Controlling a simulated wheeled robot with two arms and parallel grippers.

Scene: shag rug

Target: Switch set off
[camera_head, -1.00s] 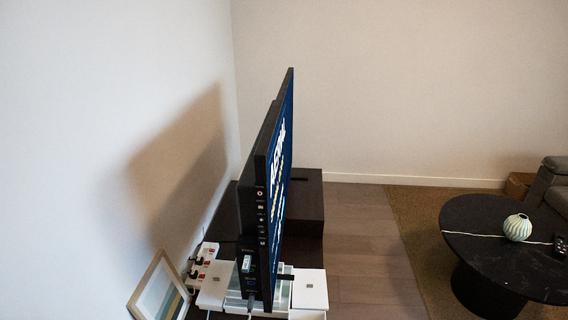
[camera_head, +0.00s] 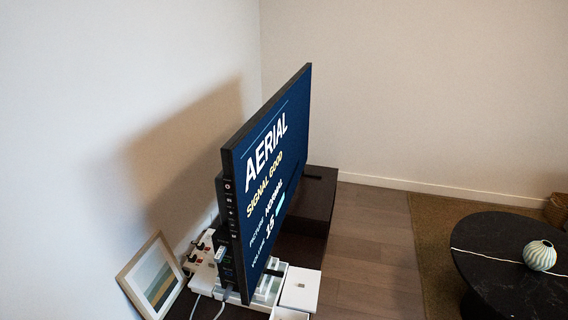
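The television set (camera_head: 268,180) stands on a dark cabinet and is seen at a steep angle from its side. Its screen is lit blue and reads "AERIAL", "SIGNAL GOOD", a picture line and a volume line with 15. A column of small buttons and marks (camera_head: 229,208) runs down its near side edge, with ports and a plugged cable lower down. The set's back is mostly hidden. Neither of my grippers is in view.
A dark cabinet (camera_head: 318,215) bears the set, white boxes (camera_head: 300,289), a power strip (camera_head: 200,250) with plugs and a framed picture (camera_head: 153,277) by the wall. A round black table (camera_head: 500,262) with a striped vase (camera_head: 539,255) stands right. Wooden floor (camera_head: 375,240) between is clear.

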